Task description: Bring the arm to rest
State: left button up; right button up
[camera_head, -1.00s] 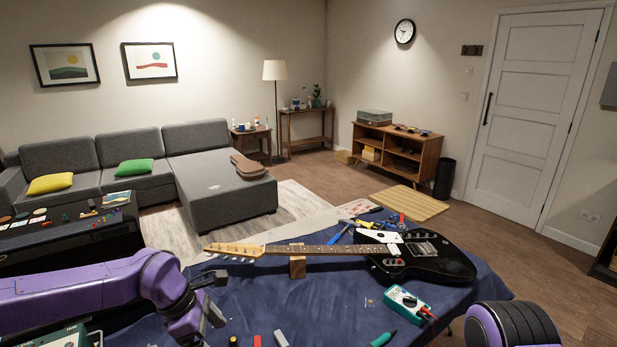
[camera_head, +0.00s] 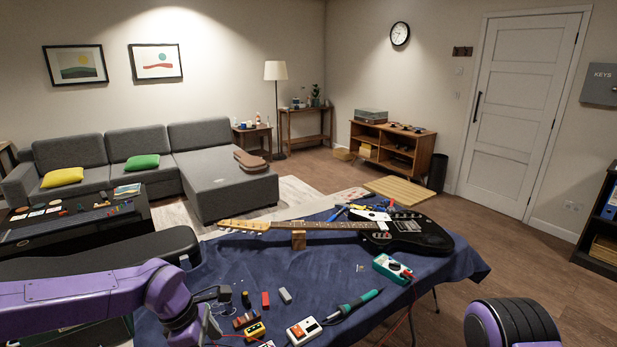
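My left arm (camera_head: 95,298) is purple and comes in from the left, bent over the near left part of the blue-covered table. Its gripper (camera_head: 212,338) points down near the lower edge of the head view; its fingertips are too small and partly cut off to tell open from shut. My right arm shows only as a purple and black rounded link (camera_head: 512,325) at the lower right; its gripper is out of view. A black electric guitar (camera_head: 420,235) lies across the table, its neck resting on a wooden block (camera_head: 299,240).
The blue cloth (camera_head: 330,270) carries a teal multimeter (camera_head: 392,268), a soldering iron (camera_head: 352,304), a white and red device (camera_head: 303,331) and several small pedals near my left gripper. A dark guitar case (camera_head: 110,252) lies at the left. Floor is clear to the right.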

pick_arm(q)
jog(key=s+a+f+m+y, duration=0.35)
jog(key=s+f, duration=0.25)
jog(key=f, duration=0.3)
jog(key=s+a+f+m+y, duration=0.2)
jog(key=s+a+f+y, duration=0.25)
jog(key=s+f, duration=0.4)
jog(key=s+a+f+m+t+h, duration=0.1)
jog(key=s+f+m, duration=0.25)
jog(key=s, duration=0.25)
jog(key=s+a+f+m+t, duration=0.1)
jog(key=s+f+m+t, duration=0.2)
jog(key=s, duration=0.4)
notch_tip(320, 180, down, 10)
jog(key=m+g+b, duration=0.1)
jog(key=b, duration=0.9)
jog(key=shift+w+r, duration=0.2)
jog(key=shift+w, duration=0.15)
pick_arm(e)
notch_tip(320, 180, down, 10)
jog(key=shift+w, duration=0.15)
pick_arm(q)
jog(key=shift+d, duration=0.1)
